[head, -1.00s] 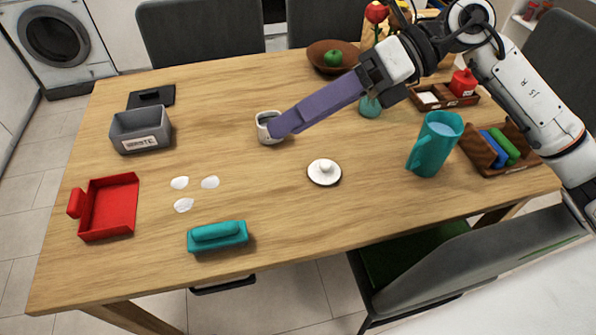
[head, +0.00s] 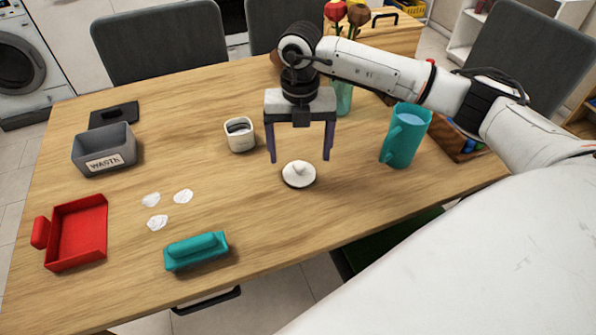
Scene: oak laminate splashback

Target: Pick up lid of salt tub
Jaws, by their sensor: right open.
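The lid (head: 299,175) is a round white disc with a small knob and a dark edge below, lying on the wooden table. The salt tub (head: 240,135) appears to be the small pale open pot to the left of and behind it. My right gripper (head: 300,158) points down with its two purple fingers spread wide, above and just behind the lid. Nothing is between the fingers and they look clear of the lid. My left gripper is not in view.
A teal jug (head: 405,137) stands right of the lid. A vase of flowers (head: 343,95) is behind my right arm. A grey waste bin (head: 104,150), white scraps (head: 157,222), a red dustpan (head: 77,232) and a teal brush (head: 196,251) lie left. The table is clear around the lid.

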